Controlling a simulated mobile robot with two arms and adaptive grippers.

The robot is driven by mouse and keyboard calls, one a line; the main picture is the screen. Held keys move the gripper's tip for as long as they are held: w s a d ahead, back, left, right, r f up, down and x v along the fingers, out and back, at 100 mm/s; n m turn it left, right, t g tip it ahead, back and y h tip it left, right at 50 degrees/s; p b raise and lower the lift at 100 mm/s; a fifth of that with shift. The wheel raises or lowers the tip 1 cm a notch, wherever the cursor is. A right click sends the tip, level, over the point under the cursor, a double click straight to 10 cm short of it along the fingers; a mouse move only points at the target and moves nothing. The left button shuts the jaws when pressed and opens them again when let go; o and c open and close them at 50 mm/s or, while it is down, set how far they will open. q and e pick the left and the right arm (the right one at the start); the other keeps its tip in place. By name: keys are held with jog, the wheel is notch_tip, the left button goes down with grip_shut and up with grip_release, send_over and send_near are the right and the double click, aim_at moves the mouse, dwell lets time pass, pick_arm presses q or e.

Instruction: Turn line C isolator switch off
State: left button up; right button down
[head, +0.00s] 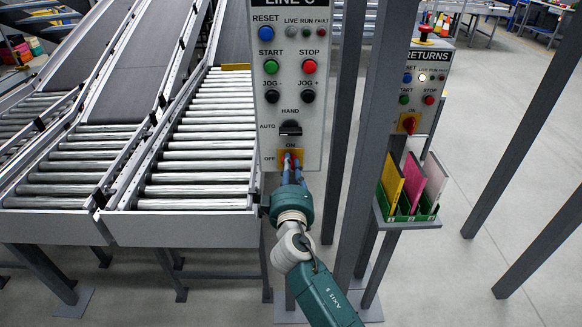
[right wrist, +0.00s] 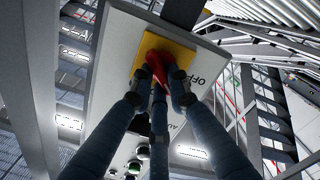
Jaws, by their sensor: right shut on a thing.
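The line C control panel (head: 317,130) is a grey box near the middle of the head view. Its isolator switch is a red handle (right wrist: 153,60) on a yellow plate (right wrist: 185,52), low on the panel, with ON marked above and OFF to the left in the head view. My right gripper (head: 291,168) reaches up from below, and its blue fingers are closed around the red handle. In the right wrist view the fingertips (right wrist: 162,85) press on the handle from both sides. The fingers partly cover the handle, so its exact angle is hard to tell. My left gripper is not in view.
Above the switch sit a black AUTO/HAND selector (head: 290,128) and several buttons. Roller conveyors (head: 200,150) lie left. A grey post (head: 367,130) stands close right. Beyond it are a RETURNS panel (head: 420,75) and a green holder (head: 410,212) with coloured folders.

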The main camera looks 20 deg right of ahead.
jog(key=shift+a+f+n+p, duration=0.1)
jog(key=shift+n+p, duration=0.2)
jog(key=shift+n, duration=1.6)
jog(key=shift+a+f+n+p, duration=0.1)
jog(key=shift+n+p, duration=0.15)
jog(key=shift+n, duration=1.65)
jog(key=c, duration=1.7)
grip_release()
jog(key=shift+o, duration=0.2)
jog(key=v, duration=1.2)
